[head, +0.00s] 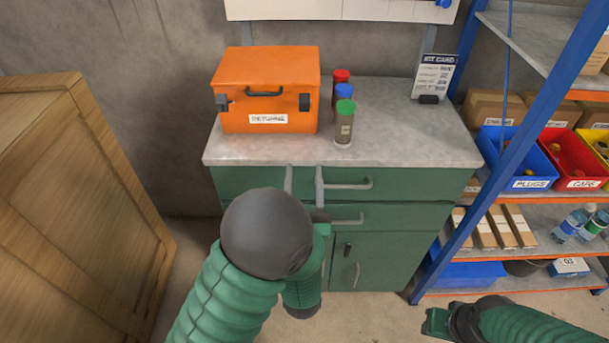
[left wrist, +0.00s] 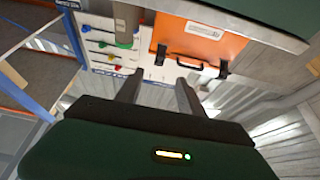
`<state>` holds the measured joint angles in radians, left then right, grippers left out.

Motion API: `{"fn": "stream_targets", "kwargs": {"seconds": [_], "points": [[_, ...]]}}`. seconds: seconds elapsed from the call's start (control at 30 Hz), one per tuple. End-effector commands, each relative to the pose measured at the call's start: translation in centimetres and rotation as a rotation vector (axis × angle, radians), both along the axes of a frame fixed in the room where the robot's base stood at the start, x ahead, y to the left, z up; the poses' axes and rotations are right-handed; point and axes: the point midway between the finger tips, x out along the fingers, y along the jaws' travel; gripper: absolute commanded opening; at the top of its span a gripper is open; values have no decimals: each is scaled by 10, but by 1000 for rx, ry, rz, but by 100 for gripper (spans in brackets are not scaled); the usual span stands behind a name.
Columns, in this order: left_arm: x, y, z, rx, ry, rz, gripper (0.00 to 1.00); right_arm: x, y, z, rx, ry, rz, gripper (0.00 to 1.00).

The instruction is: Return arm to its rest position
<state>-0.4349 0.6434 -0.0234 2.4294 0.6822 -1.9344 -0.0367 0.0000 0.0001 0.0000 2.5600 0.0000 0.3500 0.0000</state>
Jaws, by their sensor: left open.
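My left arm comes in from the bottom left in the head view, with a dark round joint in front. My left gripper (head: 304,182) is at the front edge of the grey-topped green cabinet (head: 240,153). Its two grey fingers are apart with nothing between them; the arm partly hides its body. The left wrist view also shows the open, empty fingers (left wrist: 157,90). The green end of my right arm, with the right gripper (head: 435,322), is low at the right, over the floor; its fingers cannot be made out.
An orange case (head: 232,75) and red-, blue- and green-capped tubes (head: 344,128) stand on the cabinet top. A kit card (head: 433,76) stands behind at right. A wooden crate (head: 60,200) is left, a blue-framed shelf (head: 500,160) with bins right. The countertop's front right is clear.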

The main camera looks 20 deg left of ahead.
Motion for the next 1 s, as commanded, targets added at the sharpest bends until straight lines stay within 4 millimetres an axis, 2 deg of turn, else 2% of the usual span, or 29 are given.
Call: {"fn": "stream_targets", "kwargs": {"seconds": [0.27, 0.37, 0.47, 0.53, 0.63, 0.7, 0.83, 1.0], "points": [[6, 3, -5, -19, 40, -8, 45, 0, 0, 0, 0, 0, 0, 36], [22, 11, -26, -85, 184, -38, 45, 0, 0, 0, 0, 0, 0, 36], [35, 14, -62, -170, 423, -96, 45, 0, 0, 0, 0, 0, 0, 36], [33, 13, -90, -218, 612, -144, 45, 0, 0, 0, 0, 0, 0, 36], [11, 11, -127, -258, 878, -199, 45, 0, 0, 0, 0, 0, 0, 36], [-13, 12, -147, -270, 1050, -224, 45, 0, 0, 0, 0, 0, 0, 36], [-64, 19, -171, -271, 1317, -242, 45, 0, 0, 0, 0, 0, 0, 36], [-132, 37, -184, -256, 1604, -224, 45, 0, 0, 0, 0, 0, 0, 36]]}}
